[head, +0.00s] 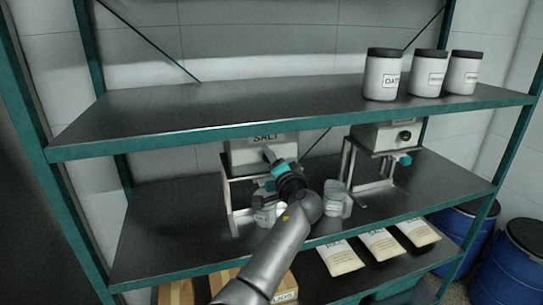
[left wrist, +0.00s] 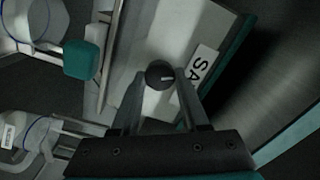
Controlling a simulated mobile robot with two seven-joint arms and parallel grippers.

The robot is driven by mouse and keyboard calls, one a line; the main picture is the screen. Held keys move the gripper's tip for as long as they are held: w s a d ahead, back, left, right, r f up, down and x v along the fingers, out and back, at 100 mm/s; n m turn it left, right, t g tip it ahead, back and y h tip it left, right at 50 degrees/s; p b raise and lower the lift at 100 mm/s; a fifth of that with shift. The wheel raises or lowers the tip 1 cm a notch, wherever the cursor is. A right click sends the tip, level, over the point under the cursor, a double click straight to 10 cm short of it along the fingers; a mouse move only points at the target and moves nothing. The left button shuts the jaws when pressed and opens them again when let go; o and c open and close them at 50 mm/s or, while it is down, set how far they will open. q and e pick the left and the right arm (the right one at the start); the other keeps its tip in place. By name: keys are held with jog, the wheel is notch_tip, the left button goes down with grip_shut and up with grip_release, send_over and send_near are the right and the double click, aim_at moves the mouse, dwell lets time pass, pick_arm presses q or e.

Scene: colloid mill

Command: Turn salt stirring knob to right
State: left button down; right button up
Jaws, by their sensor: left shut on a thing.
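The salt machine (head: 262,150), a pale box labelled SALT, stands on a metal frame on the middle shelf. Its black round stirring knob (left wrist: 159,74) with a white mark shows in the left wrist view, beside the label (left wrist: 201,64). My left gripper (head: 268,154) reaches up to the machine's front. In the left wrist view its two fingers (left wrist: 163,82) are on either side of the knob and shut on it. The white mark points to the right of that picture. In the head view the gripper and arm hide the knob. My right gripper is not in view.
A second machine (head: 385,135) stands to the right. The upper shelf (head: 200,112) overhangs the salt machine closely and holds white jars (head: 382,75). Bags (head: 340,257) lie below. The middle shelf's left part (head: 165,225) is clear.

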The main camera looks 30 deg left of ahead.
pick_arm(q)
jog(key=m+p, duration=0.3)
jog(key=m, duration=0.3)
jog(key=shift+r, duration=0.2)
jog(key=m+p, duration=0.3)
jog(key=m, duration=0.3)
jog(key=shift+f+m, duration=0.1)
jog(key=shift+m, duration=0.3)
jog(key=m+p, duration=0.4)
jog(key=m, duration=0.2)
jog(key=shift+f, duration=0.1)
jog(key=shift+s+a+f+m+p, duration=0.1)
jog(key=shift+m+p, duration=0.15)
jog(key=shift+m, duration=0.85)
jog(key=shift+f+m+p, duration=0.1)
jog(key=shift+m+p, duration=0.15)
jog(key=shift+m, duration=0.85)
jog(key=shift+c, duration=2.2)
grip_release()
